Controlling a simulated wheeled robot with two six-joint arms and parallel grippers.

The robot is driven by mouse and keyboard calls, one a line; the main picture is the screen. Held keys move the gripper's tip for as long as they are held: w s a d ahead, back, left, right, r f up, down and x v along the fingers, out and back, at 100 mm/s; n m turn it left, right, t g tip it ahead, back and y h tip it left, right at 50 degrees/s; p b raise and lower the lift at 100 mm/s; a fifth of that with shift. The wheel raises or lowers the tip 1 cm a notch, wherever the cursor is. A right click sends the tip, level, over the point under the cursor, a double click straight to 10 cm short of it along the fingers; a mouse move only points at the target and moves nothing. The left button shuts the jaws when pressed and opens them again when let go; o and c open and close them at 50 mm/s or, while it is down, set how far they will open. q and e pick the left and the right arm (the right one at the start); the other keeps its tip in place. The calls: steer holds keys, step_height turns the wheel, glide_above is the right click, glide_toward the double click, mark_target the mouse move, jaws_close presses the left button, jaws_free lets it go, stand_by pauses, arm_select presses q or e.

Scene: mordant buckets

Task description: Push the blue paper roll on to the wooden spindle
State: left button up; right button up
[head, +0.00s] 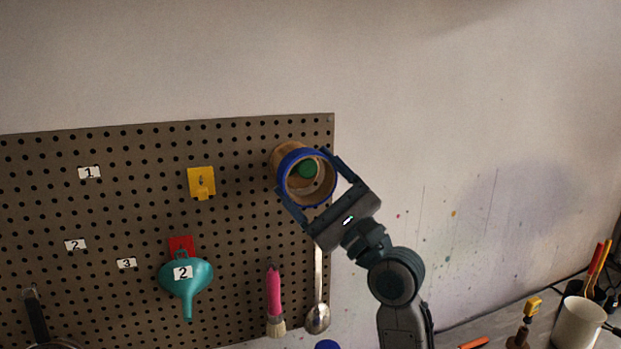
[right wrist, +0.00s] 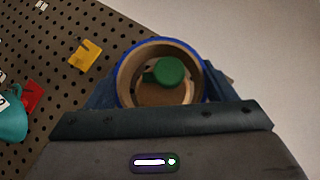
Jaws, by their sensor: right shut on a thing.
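The blue paper roll (head: 297,152) is a short ring with a blue outside and a tan core, in front of the pegboard's right edge. My right gripper (head: 308,178) is shut on it, one finger on each side. The right wrist view also shows the roll (right wrist: 202,66) between the fingers. A wooden spindle (head: 280,158) shows behind the roll. A green round end (head: 308,169) shows inside the roll's opening, and in the right wrist view too (right wrist: 170,71). How far the roll sits over the spindle is hard to tell. My left gripper is out of view.
The pegboard (head: 120,220) holds a yellow hook (head: 201,182), a teal funnel (head: 186,275), a pink-handled brush (head: 274,295) and a metal spoon (head: 318,317). A white cup (head: 578,323) stands on the bench at lower right.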

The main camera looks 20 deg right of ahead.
mark_target(308, 181)
stand_by(0.7)
steer(key=shift+p, duration=0.35)
steer(key=shift+w+a+b, duration=0.1)
steer(key=shift+w+b, duration=0.45)
steer(key=shift+w, duration=2.75)
steer(key=o, duration=1)
steer(key=shift+o, duration=0.2)
